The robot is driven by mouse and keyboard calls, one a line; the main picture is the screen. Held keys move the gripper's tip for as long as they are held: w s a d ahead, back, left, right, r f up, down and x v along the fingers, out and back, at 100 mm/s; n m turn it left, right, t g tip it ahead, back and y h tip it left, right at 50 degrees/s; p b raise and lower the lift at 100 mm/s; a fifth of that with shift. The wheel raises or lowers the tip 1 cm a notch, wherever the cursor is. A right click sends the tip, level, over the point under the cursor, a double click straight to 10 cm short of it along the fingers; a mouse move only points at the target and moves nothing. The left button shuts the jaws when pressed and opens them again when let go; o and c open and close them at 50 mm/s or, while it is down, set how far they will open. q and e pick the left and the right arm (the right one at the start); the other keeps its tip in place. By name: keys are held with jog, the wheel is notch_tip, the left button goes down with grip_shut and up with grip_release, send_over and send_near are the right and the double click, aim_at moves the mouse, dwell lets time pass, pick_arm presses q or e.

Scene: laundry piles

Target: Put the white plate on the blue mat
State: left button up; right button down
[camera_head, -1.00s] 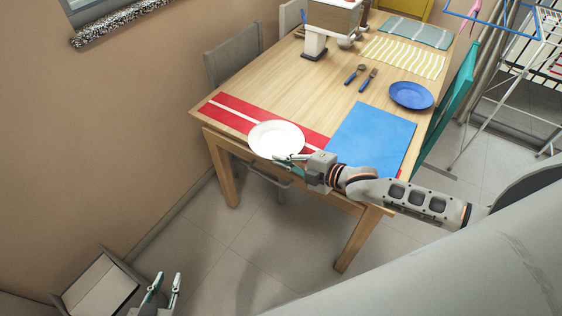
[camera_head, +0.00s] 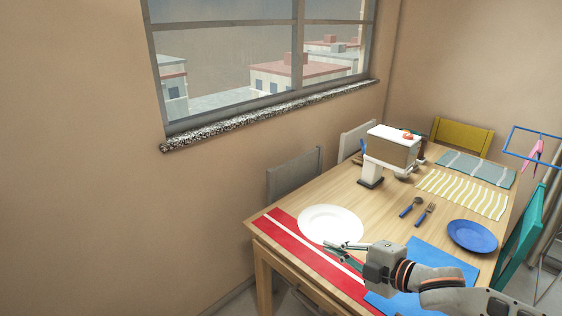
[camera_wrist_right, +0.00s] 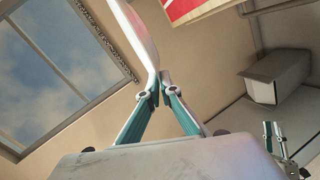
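The white plate (camera_head: 330,222) is held by its near rim in my right gripper (camera_head: 342,247). In the right wrist view the plate (camera_wrist_right: 138,32) shows nearly edge-on, its rim pinched between the closed fingertips (camera_wrist_right: 155,92). It appears raised above the table, over the red striped runner. The blue mat (camera_head: 440,258) lies flat to the right of the plate, partly hidden under my right gripper and arm. My left gripper is outside the head view; it shows small in the right wrist view (camera_wrist_right: 273,132), fingers apart and empty.
The wooden table (camera_head: 375,205) also bears a red striped runner (camera_head: 285,240), a blue plate (camera_head: 472,235), a spoon (camera_head: 411,206), a fork (camera_head: 425,214) and a striped yellow mat (camera_head: 462,194). A white stand with a box-like top (camera_head: 392,150) stands farther back. Chairs surround the table.

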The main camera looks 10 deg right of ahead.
jog(key=shift+w+a+r, duration=0.15)
jog(key=shift+w+r, duration=0.05)
jog(key=shift+r, duration=0.3)
jog(key=r+m+h, duration=0.1)
jog(key=r, duration=0.1)
jog(key=w+r+t+h, duration=0.1)
jog(key=r, duration=0.2)
jog(key=r+m+h, duration=0.1)
jog(key=r, duration=0.2)
jog(key=shift+w+a+m, duration=0.15)
jog(key=shift+w+m, duration=0.15)
jog(key=s+d+r+m+t+h, duration=0.1)
jog(key=d+r+m+h, duration=0.3)
jog(key=r, duration=0.6)
jog(key=shift+s+d+t+h, duration=0.4)
jog(key=shift+s+d+h, duration=0.25)
jog(key=shift+d, duration=0.4)
